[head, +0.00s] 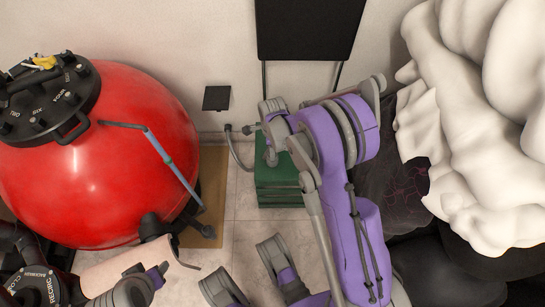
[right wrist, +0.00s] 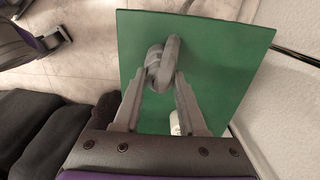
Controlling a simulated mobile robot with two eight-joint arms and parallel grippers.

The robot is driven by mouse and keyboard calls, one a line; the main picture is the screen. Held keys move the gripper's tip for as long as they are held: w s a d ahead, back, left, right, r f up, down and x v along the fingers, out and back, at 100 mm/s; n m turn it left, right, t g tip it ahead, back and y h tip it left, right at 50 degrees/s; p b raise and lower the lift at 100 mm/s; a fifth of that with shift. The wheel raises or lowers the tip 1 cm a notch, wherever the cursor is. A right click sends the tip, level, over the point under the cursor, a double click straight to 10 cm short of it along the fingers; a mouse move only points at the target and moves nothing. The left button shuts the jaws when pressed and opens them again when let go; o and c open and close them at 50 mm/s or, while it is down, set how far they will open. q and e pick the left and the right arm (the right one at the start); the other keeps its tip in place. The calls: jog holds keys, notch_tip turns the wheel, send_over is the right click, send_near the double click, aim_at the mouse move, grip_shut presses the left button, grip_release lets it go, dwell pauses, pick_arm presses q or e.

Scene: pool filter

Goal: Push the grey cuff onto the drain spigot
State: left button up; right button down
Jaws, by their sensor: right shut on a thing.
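My right gripper (right wrist: 162,88) is shut on the grey cuff (right wrist: 163,58). The cuff looks like a bent grey loop between the fingertips, above a green surface. In the head view my right arm reaches up the middle, with its wrist over the green box. A thin grey hose (head: 235,153) hangs from the wall side down behind the wrist; the cuff itself is mostly hidden there. The red filter (head: 120,165) stands at the left, well apart from the gripper. A short grey fitting (head: 208,232) sits low at its right; I cannot tell whether it is the drain spigot.
A green box (head: 279,190) stands against the wall below my right wrist. A grey-blue rod or tube (head: 170,155) slants across the filter. A black plate (head: 216,98) is on the wall. Large white folds (head: 485,120) fill the right.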

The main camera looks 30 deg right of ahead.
jog(key=shift+r, duration=0.1)
jog(key=shift+r+p, duration=0.75)
jog(key=shift+r, duration=0.25)
jog(key=shift+r+p, duration=1.8)
jog(key=shift+r, duration=1.15)
jog(key=shift+r, duration=0.2)
notch_tip(320, 180, up, 5)
jog(key=p, duration=0.3)
jog(key=s+a, duration=0.3)
jog(key=a, duration=0.8)
jog(key=s+a+n, duration=0.1)
jog(key=s+a, duration=0.2)
jog(key=a, duration=0.8)
jog(key=s+a, duration=0.3)
jog(key=a, duration=0.8)
notch_tip(320, 180, down, 9)
jog(key=b, duration=0.5)
jog(key=shift+a+b, duration=0.3)
jog(key=shift+a, duration=0.1)
